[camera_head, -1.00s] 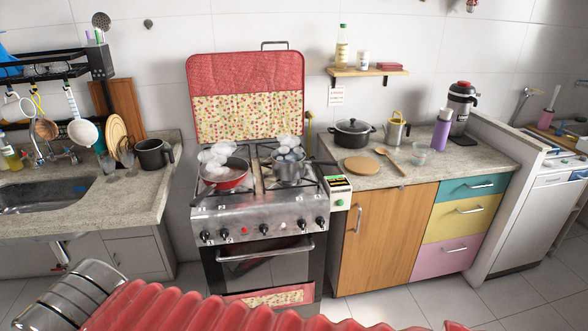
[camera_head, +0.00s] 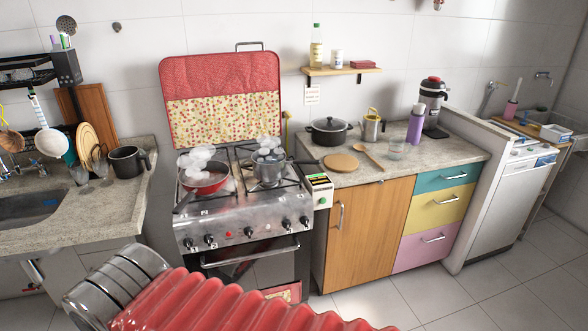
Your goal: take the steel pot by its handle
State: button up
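The steel pot (camera_head: 267,171) stands on the right side of the stove top, with white steam above it. A dark handle seems to stick out to its right, toward the counter, but it is small in this view. A red pan (camera_head: 205,181) with steam sits on the left side of the stove, its dark handle pointing to the front left. My arm's red ribbed cover and metal joint fill the bottom of the picture, in front of the stove and apart from the pot. The fingers of my gripper do not show.
The stove (camera_head: 240,227) stands between the sink counter (camera_head: 88,212) and the right counter (camera_head: 440,151). A black lidded pot (camera_head: 329,135), a round board (camera_head: 341,162) and a wooden spoon (camera_head: 368,153) are on the right counter. Tiled floor (camera_head: 440,291) is free at the lower right.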

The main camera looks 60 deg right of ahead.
aim_at(274, 170)
jog(key=z, duration=0.95)
jog(key=i, duration=1)
jog(key=z, duration=0.05)
